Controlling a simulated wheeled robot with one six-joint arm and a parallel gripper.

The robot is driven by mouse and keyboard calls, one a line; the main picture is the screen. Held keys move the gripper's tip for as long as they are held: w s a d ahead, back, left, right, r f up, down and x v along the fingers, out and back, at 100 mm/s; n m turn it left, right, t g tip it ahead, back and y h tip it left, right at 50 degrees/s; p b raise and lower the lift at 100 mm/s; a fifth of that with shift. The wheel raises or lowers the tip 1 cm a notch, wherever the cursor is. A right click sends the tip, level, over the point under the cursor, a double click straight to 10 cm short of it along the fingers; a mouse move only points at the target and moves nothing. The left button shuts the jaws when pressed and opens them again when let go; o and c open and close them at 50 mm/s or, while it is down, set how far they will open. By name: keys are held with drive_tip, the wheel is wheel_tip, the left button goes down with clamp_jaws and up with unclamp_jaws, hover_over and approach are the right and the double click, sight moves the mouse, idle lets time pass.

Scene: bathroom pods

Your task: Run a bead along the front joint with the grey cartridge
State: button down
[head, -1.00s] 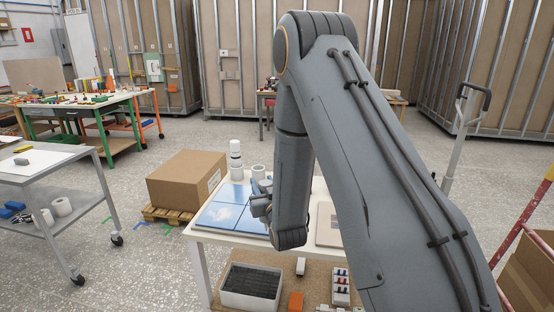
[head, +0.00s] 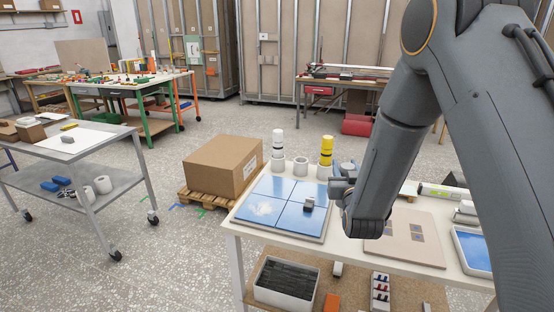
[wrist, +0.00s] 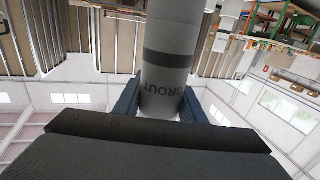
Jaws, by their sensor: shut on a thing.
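My gripper (wrist: 160,103) is shut on the grey cartridge (wrist: 168,60), seen in the wrist view with a dark band and the word GROUT upside down. The blue fingers clasp it from both sides. In the head view my gripper (head: 343,186) is at the right edge of the tile panel (head: 262,212); the cartridge is mostly hidden there. The panel has several glossy blue tiles with pale joints crossing between them. The joint between the two front tiles runs toward the panel's near edge. I cannot tell whether a bead lies in it. A small grey block (head: 308,204) sits on the panel.
Behind the panel stand a white cartridge (head: 278,148), a yellow cartridge (head: 326,150) and an empty-looking round holder (head: 300,167). A brown board (head: 408,248) and a blue-filled tray (head: 474,250) lie right. A cardboard box (head: 222,163) is left, with open floor around it.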

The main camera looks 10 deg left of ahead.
drive_tip(key=s+a+r+n+g+y, duration=0.1)
drive_tip(key=s+a+r+y, duration=0.15)
drive_tip(key=a, duration=0.85)
drive_tip(key=s+a+r+n+y, duration=0.1)
drive_tip(key=s+a, duration=0.2)
drive_tip(key=a, duration=0.8)
wheel_tip(320, 180, down, 6)
drive_tip(key=b, duration=0.3)
drive_tip(key=shift+d+b, duration=0.25)
drive_tip(key=shift+b, duration=0.1)
drive_tip(key=shift+f+b, duration=0.6)
idle(0.4)
